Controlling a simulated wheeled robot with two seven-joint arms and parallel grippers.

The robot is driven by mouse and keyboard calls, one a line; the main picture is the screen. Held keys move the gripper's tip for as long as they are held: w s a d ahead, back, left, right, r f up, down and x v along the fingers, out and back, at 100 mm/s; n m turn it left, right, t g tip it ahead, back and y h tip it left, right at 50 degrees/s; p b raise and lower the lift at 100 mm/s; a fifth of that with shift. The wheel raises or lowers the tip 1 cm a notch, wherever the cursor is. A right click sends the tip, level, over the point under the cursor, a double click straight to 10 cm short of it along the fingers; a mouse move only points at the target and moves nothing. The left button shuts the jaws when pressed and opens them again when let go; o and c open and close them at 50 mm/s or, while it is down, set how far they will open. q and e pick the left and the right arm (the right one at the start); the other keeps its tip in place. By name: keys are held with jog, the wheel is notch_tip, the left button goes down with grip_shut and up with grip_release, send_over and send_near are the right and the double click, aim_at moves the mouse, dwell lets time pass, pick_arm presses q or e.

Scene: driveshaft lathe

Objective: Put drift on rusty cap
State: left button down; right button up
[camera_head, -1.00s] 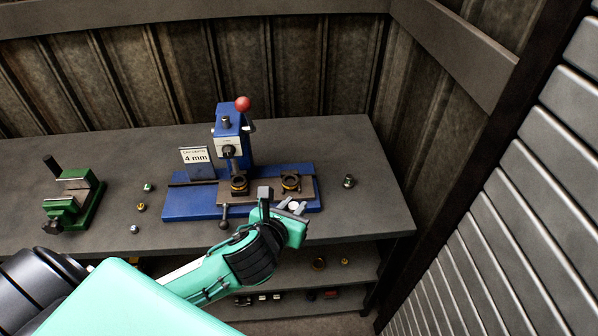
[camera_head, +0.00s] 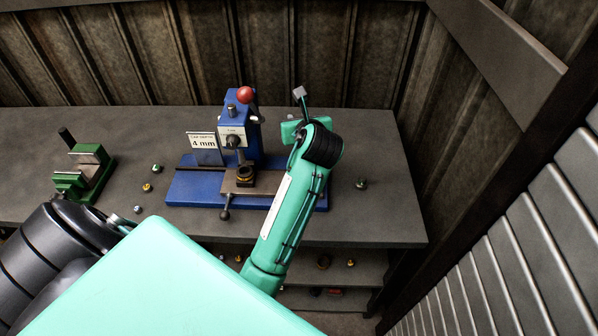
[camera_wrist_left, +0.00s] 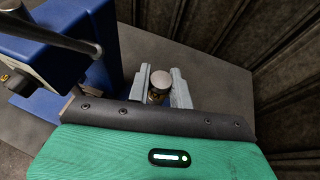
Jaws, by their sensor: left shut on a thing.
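My left gripper (camera_wrist_left: 162,88) is shut on a silver, round-topped piece (camera_wrist_left: 160,79), which looks like the drift. Brownish-gold shows just below its top in the left wrist view; I cannot tell if that is part of it or a cap under it. In the head view my left gripper (camera_head: 298,112) is over the right end of the blue press (camera_head: 185,192), and my arm hides the right-hand cup there. A cup with a gold ring (camera_head: 245,176) sits under the press ram. I cannot make out which part is the rusty cap. My right gripper is not in view.
The press has a red-knobbed lever (camera_head: 244,94) and a "4 mm" sign (camera_head: 203,142). A green fixture (camera_head: 85,172) stands at left. Small parts (camera_head: 147,187) lie between them, and another (camera_head: 361,184) lies right of the press. A wall closes off the back.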

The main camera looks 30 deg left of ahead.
pick_arm(q)
notch_tip(320, 180, down, 12)
jog(key=shift+f+p, duration=0.2)
jog(key=shift+p, duration=0.3)
jog(key=shift+f, duration=2.55)
jog(key=shift+f, duration=0.1)
jog(key=c, duration=1.3)
grip_release()
jog(key=shift+s, duration=0.1)
jog(key=shift+o, duration=0.2)
